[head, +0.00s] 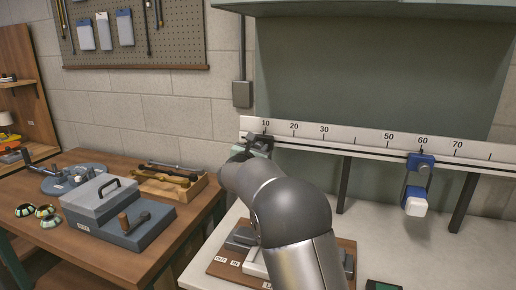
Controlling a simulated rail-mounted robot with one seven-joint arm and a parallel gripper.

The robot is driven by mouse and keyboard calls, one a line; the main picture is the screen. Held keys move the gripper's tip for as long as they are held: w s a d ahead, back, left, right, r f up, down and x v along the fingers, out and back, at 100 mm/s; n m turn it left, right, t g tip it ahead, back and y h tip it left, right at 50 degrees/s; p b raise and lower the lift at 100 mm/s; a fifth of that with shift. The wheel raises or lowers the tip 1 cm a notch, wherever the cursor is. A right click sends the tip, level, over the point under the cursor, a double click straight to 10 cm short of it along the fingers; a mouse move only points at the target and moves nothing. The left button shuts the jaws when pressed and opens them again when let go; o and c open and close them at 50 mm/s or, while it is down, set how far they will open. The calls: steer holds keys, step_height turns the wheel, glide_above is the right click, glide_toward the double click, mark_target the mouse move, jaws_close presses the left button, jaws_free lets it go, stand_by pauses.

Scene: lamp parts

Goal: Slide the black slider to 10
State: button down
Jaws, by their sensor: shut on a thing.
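A long white scale rail (360,138) with printed numbers runs along the wall above the pale bench. The black slider (260,138) sits on the rail at its left end, just below the number 10. My arm reaches up to it from the lower middle of the head view. My gripper (246,153) is at the slider's lower part and is shut on it. My own wrist hides most of the fingers and the lower part of the slider, so the exact grip is hard to see. A blue slider (421,162) with a white lower block hangs at about 60.
Dark brackets (463,203) hold the rail above the pale bench (395,245). A brown board with labelled parts (225,262) lies partly behind my arm. The wooden table at left holds a grey box (101,196) and a wooden tray (165,190). The rail is clear between the sliders.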

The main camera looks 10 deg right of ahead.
steer(key=c, duration=1.1)
jaws_free()
steer(key=shift+s, duration=0.1)
steer(key=b+v, duration=0.3)
steer(key=v, duration=1.4)
steer(key=shift+s, duration=0.2)
steer(key=s+d+f+m+g+p, duration=0.1)
steer(key=s+d+f+m+g, duration=0.35)
steer(key=s+d+m, duration=0.35)
steer(key=s+d+f+m+g+p, duration=0.2)
steer(key=s+d+f+m+g, duration=0.2)
steer(key=s+d+m+g, duration=0.4)
steer(key=s+a+f+m+g+y, duration=0.1)
steer(key=s+a+f+m+y, duration=0.1)
steer(key=s+m, duration=0.2)
steer(key=s+a+f+m+g+y+p, duration=0.1)
steer(key=s+a+f+m+y, duration=0.1)
steer(key=s, duration=0.8)
steer(key=s+a+f+m+g+y+p, duration=0.1)
steer(key=s+a+f+m+y, duration=0.1)
steer(key=s+m, duration=0.4)
steer(key=shift+s+a+f+y, duration=0.2)
steer(key=shift+s+f+y, duration=0.55)
steer(key=shift+y, duration=0.45)
